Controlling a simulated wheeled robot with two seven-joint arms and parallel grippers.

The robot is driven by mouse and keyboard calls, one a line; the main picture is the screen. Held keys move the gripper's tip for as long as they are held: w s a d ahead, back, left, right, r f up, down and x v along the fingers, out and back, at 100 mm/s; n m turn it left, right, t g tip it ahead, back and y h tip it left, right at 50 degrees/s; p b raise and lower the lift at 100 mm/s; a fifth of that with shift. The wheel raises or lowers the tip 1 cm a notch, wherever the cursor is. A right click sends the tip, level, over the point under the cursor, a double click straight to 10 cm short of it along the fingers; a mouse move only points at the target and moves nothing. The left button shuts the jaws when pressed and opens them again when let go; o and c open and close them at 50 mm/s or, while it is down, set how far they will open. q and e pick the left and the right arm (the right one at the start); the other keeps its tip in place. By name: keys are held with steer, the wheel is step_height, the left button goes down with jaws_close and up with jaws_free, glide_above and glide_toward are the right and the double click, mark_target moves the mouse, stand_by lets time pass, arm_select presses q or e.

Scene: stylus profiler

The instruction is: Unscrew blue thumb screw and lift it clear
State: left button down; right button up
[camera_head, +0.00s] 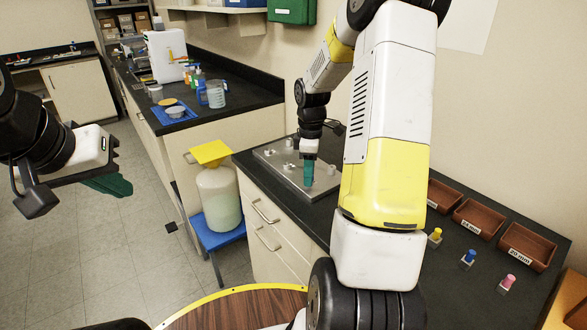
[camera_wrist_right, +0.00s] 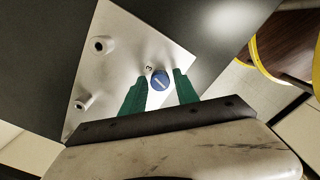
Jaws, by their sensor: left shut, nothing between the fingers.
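A blue round screw head with a pale slot (camera_wrist_right: 159,81) shows in the right wrist view, at a metal plate (camera_wrist_right: 118,62) beside a small mark like a "3". My right gripper (camera_wrist_right: 160,77) has its green fingers on either side of the screw head, with a gap showing on both sides. In the head view this gripper (camera_head: 309,174) points down at the plate (camera_head: 277,168), and its fingers hide the screw. My left gripper (camera_head: 112,186) is shut and empty over the floor at the left.
Several raised fittings (camera_wrist_right: 100,45) stand on the plate. Right of my arm, yellow (camera_head: 435,237), blue (camera_head: 469,257) and pink (camera_head: 507,283) pieces stand on small bases before brown labelled bins (camera_head: 480,219). A white carboy (camera_head: 219,200) stands on a blue stool (camera_head: 217,237).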

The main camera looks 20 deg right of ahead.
steer(key=m, duration=0.7)
steer(key=shift+m, duration=0.3)
steer(key=m, duration=0.3)
steer(key=shift+m, duration=0.3)
steer(key=m, duration=0.3)
steer(key=shift+m, duration=0.4)
steer(key=shift+c, duration=0.3)
jaws_close()
